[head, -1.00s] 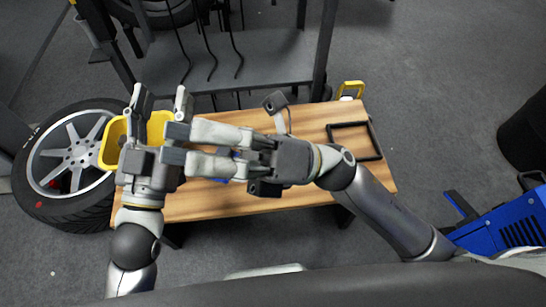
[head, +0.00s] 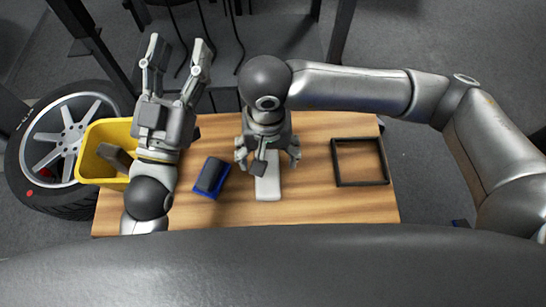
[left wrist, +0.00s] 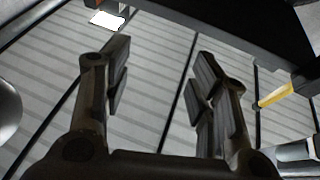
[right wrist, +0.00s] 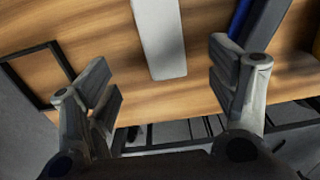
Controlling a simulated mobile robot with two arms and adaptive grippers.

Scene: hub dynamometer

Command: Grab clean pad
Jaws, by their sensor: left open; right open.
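A white, block-shaped pad (head: 268,187) lies on the wooden table. My right gripper (head: 267,158) points down over its far end, open, with the pad between its spread fingers in the head view. In the right wrist view the pad (right wrist: 160,40) lies ahead of the gap between the open fingertips (right wrist: 165,80), not touching them. A dark pad with a blue base (head: 211,177) lies on the table to its left. My left gripper (head: 176,55) is open and empty, raised above the table's far left, and its fingers also show in the left wrist view (left wrist: 160,75).
A yellow bin (head: 92,165) with a grey object inside stands at the table's left end, by a wheel with tyre (head: 60,145). An empty black square frame (head: 359,184) lies on the table's right (head: 310,205). A dark rack stands behind the table.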

